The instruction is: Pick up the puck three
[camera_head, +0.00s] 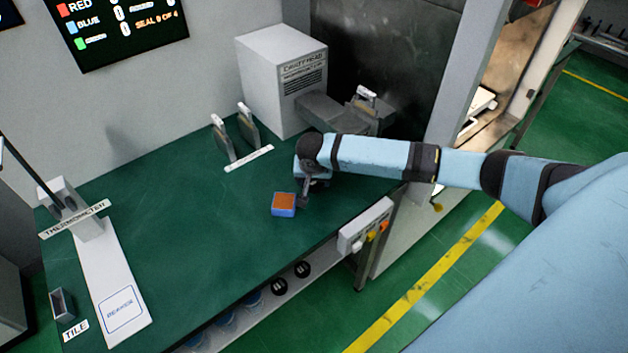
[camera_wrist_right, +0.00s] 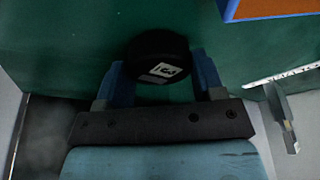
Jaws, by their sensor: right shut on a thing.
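My right gripper (camera_head: 306,196) is low over the green bench, just right of the orange and blue block. In the right wrist view its two blue fingers are on either side of a black round puck (camera_wrist_right: 155,56), and it is shut on it. The puck carries a white label that looks like a 3. In the head view the gripper hides this puck. My left gripper is not in view.
The orange-topped blue block (camera_head: 284,204) lies beside the gripper. Behind stand a grey cabinet (camera_head: 283,75) and two upright holders (camera_head: 235,140). A button panel (camera_head: 365,228) is at the front edge. The bench's left-middle is clear.

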